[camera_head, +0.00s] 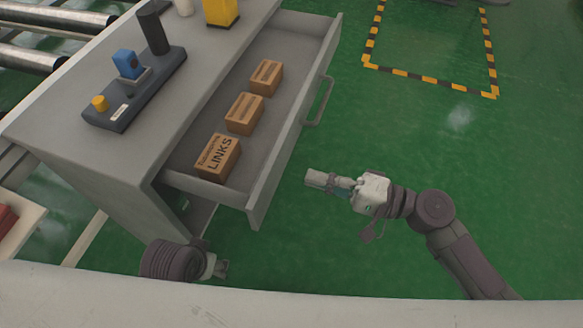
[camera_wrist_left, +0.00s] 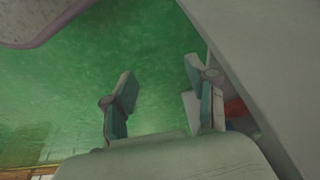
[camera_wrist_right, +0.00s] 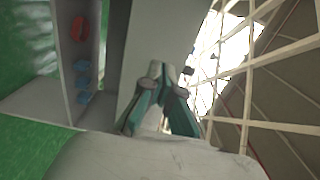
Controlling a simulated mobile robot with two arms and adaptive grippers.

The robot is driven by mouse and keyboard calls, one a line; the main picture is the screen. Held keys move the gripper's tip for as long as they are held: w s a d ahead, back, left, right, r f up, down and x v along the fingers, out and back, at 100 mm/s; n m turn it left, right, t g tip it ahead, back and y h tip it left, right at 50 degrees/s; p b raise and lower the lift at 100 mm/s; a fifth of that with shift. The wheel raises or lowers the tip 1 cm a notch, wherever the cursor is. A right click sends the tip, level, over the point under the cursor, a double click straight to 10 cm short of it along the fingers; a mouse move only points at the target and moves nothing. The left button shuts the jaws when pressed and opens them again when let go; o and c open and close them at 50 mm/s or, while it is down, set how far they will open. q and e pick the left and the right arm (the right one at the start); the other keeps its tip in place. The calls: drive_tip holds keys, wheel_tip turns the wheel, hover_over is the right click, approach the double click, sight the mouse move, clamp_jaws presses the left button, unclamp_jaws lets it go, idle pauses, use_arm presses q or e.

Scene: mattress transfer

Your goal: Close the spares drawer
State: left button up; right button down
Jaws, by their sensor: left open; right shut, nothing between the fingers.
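The spares drawer (camera_head: 275,150) is pulled out of the grey cabinet, with its handle (camera_head: 319,101) on the outer right face. Several brown boxes lie inside, the nearest (camera_head: 217,157) marked "LINKS". My right gripper (camera_head: 315,179) is shut and empty, to the right of the drawer front and apart from it, nearer to me than the handle. It also shows shut in the right wrist view (camera_wrist_right: 165,100). My left gripper (camera_head: 221,268) is low in front of the cabinet's near end. The left wrist view shows its fingers (camera_wrist_left: 160,100) apart with nothing between them.
The cabinet top (camera_head: 65,97) carries a dark tray (camera_head: 133,103) with a blue part and a yellow knob, and a yellow object (camera_head: 221,12) farther back. A striped floor marking (camera_head: 430,81) lies beyond. Green floor (camera_head: 400,140) right of the drawer is clear.

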sight(208, 147)
use_arm(q)
drive_tip(key=shift+x, duration=1.4)
use_arm(e)
drive_tip(key=shift+x, duration=2.75)
use_arm(q)
drive_tip(key=shift+s+d, duration=0.1)
drive_tip(key=shift+s, duration=0.1)
